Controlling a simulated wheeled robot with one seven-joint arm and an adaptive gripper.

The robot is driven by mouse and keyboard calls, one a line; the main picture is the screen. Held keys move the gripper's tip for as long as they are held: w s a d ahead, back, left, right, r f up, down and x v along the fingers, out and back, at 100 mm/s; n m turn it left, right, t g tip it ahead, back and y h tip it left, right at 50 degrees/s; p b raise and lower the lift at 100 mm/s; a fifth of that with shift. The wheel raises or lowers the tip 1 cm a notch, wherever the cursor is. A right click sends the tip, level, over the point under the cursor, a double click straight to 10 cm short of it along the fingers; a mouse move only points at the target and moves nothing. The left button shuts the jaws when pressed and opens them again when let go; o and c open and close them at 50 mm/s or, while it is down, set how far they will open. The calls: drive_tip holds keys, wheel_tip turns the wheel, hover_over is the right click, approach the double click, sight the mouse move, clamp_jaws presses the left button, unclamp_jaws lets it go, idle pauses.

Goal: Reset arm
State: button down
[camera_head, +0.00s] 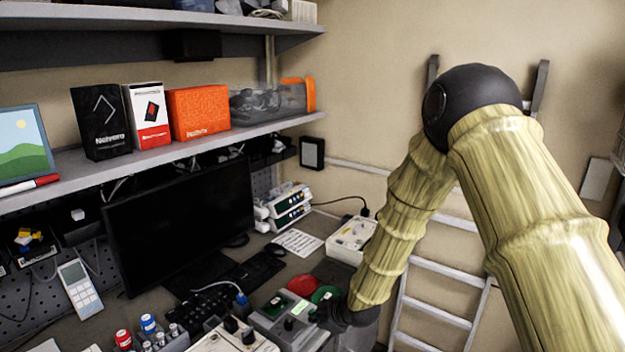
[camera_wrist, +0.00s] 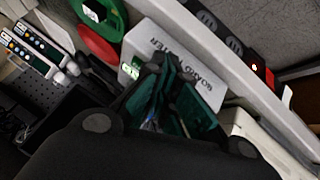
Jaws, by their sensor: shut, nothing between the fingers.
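My arm with its yellow-tan ribbed links comes in from the right of the head view and bends down to the bench. Its gripper is not clearly seen there. In the wrist view my gripper (camera_wrist: 165,95) shows as dark fingers with green faces beyond the black palm; it is shut and empty. The infusion pumps (camera_head: 285,207) are white, stacked at the back of the bench right of the monitor. They also show at the upper left of the wrist view (camera_wrist: 32,50). A white lettered box (camera_wrist: 178,52) lies beyond the fingers.
A black monitor (camera_head: 182,225) and keyboard (camera_head: 252,268) stand left of my arm. Red (camera_head: 303,285) and green (camera_head: 325,294) round pieces lie near its lower end. A white tray (camera_head: 350,240) and a ladder (camera_head: 440,290) are close to my arm. A shelf with boxes (camera_head: 200,111) is above.

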drive_tip(key=s+d+f+m+g+h+b, duration=0.15)
drive_tip(key=s+d+f+m, duration=0.35)
drive_tip(key=s+f, duration=0.55)
drive_tip(key=s+d+f+m+g+h+b, duration=0.1)
drive_tip(key=s+d+f+m+g+b, duration=0.15)
drive_tip(key=s+d+f, duration=0.6)
drive_tip(key=s+d+f+m+g, duration=0.1)
drive_tip(key=s+d+f+m, duration=0.1)
drive_tip(key=s, duration=0.7)
drive_tip(key=s+d+f+m+h+b, duration=0.1)
drive_tip(key=s+d+f+m, duration=0.1)
drive_tip(key=s, duration=0.7)
drive_tip(key=s+d+f+m+g+h+b, duration=0.1)
drive_tip(key=s+d+f+m, duration=0.1)
drive_tip(key=s, duration=0.7)
wheel_tip(320, 180, down, 3)
drive_tip(key=shift+d+r+m+g, duration=0.2)
drive_tip(key=shift+d+m+g, duration=0.15)
drive_tip(key=shift+d, duration=0.25)
